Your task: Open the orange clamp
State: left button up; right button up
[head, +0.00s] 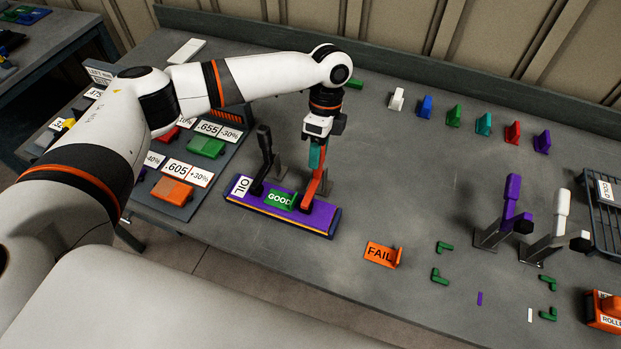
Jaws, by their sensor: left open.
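The orange clamp (312,186) stands at the right end of a purple bar (316,218) marked OIL. Its orange arm rises steeply toward my left gripper. My left gripper (316,147) points down, directly over the top of the clamp, and is open. A teal piece shows between the gripper and the orange arm; I cannot tell whether it belongs to the clamp or the gripper. Whether the fingers touch the clamp is hidden. My right gripper is not in view.
A black clamp (265,152) stands close left of the orange one. A green GOOD tag (280,200) sits on the bar. An orange FAIL tag (381,254) lies to the right. Purple (511,193) and white (561,207) clamps stand farther right. The table between is mostly clear.

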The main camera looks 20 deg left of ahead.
pick_arm(q)
jog(key=shift+w+r, duration=0.15)
jog(key=shift+w, duration=0.45)
jog(key=w+b, duration=0.1)
jog(key=w+f+b, duration=0.1)
jog(key=w, duration=0.1)
jog(key=w+b, duration=0.1)
jog(key=w, duration=0.1)
jog(key=shift+d+f, duration=0.1)
jog(key=shift+f, duration=0.25)
jog(key=w+f+b, duration=0.2)
jog(key=b, duration=0.1)
jog(key=shift+w, duration=0.2)
dwell(0.5)
jog(key=shift+f, duration=0.2)
